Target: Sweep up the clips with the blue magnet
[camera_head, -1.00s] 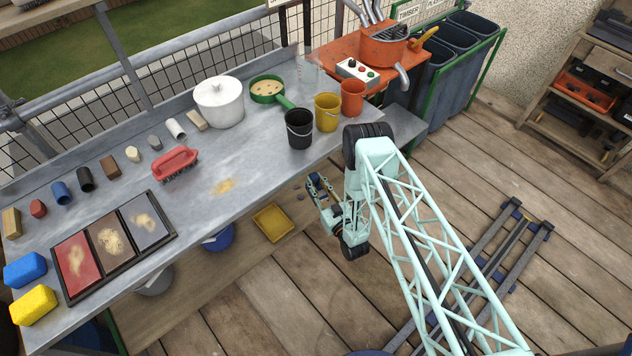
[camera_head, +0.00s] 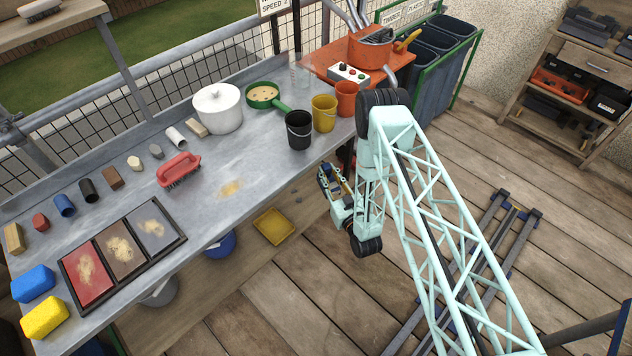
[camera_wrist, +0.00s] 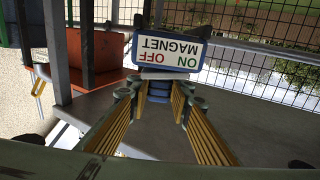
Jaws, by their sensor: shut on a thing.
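The blue magnet (camera_wrist: 168,52) shows in the wrist view as a blue-edged block with a white face marked ON, OFF and MAGNET, upside down in the picture. My gripper (camera_wrist: 160,92) is shut on it, with yellow-ribbed fingers on either side of its narrow blue lower part. In the head view, my gripper (camera_head: 328,178) hangs just off the bench's front edge, below the black and yellow buckets; the magnet is too small to make out surely there. I cannot make out any clips in either view.
The grey bench (camera_head: 250,165) carries a black bucket (camera_head: 299,130), yellow bucket (camera_head: 324,114), orange bucket (camera_head: 346,98), white pot (camera_head: 218,108) and red brush (camera_head: 179,170). Wooden floor (camera_head: 290,300) lies open in front.

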